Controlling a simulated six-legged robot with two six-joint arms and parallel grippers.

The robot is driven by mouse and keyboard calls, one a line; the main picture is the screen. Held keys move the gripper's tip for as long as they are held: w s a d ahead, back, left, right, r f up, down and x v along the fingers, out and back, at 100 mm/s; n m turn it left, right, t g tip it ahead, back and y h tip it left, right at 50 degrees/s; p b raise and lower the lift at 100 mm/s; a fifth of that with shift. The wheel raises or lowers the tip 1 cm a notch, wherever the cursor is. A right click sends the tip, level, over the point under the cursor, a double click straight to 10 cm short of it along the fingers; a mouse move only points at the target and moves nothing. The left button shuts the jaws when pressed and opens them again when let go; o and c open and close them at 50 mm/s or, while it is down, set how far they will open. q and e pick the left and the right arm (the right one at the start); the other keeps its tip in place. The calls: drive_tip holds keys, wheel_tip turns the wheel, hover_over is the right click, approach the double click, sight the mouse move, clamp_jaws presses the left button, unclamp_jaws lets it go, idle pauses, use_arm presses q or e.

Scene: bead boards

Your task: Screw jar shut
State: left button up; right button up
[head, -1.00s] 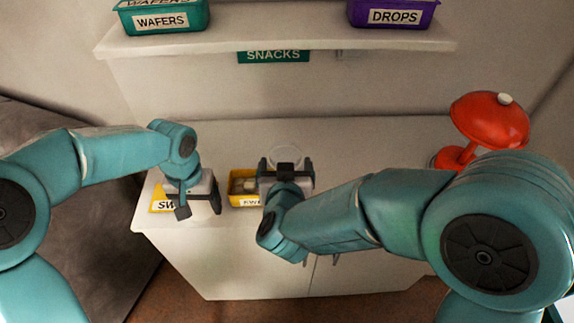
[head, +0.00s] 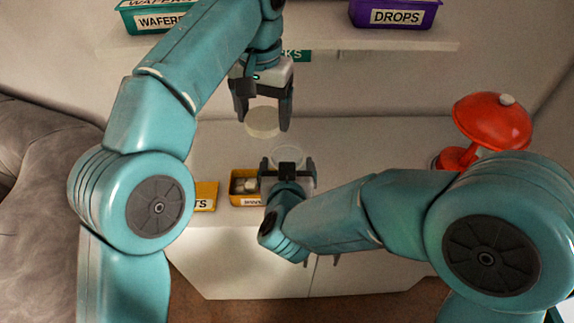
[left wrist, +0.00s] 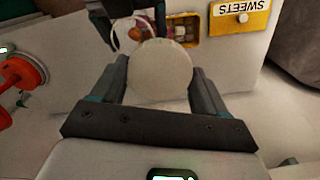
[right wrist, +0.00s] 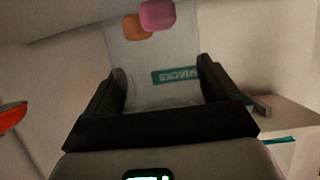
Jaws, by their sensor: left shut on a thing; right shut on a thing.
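My left gripper (head: 263,120) is shut on a pale round lid (head: 262,123), held flat above and slightly left of the jar in the head view. The lid fills the middle of the left wrist view (left wrist: 160,88) and partly covers the jar. My right gripper (head: 287,168) is shut on the clear jar (head: 288,153), which looks upright with its top uncovered. In the right wrist view the see-through jar (right wrist: 150,85) sits between the fingers, with a pink and an orange sweet (right wrist: 157,15) showing. Lid and jar are apart.
A red lamp (head: 492,122) stands at the right. A shelf (head: 330,42) above carries a teal bin and a purple bin (head: 400,14). The counter between jar and lamp is clear.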

use_arm(q)
drive_tip(key=d, duration=0.1)
drive_tip(key=s+d, duration=0.1)
drive_tip(key=d, duration=0.1)
drive_tip(key=shift+d+m, duration=0.15)
drive_tip(key=shift+m, duration=0.25)
use_arm(e)
drive_tip(key=shift+s+a+r, duration=0.1)
use_arm(q)
drive_tip(key=shift+s+d, duration=0.2)
drive_tip(key=shift+d, duration=0.25)
wheel_tip(320, 180, down, 4)
drive_tip(key=shift+s+r, duration=0.1)
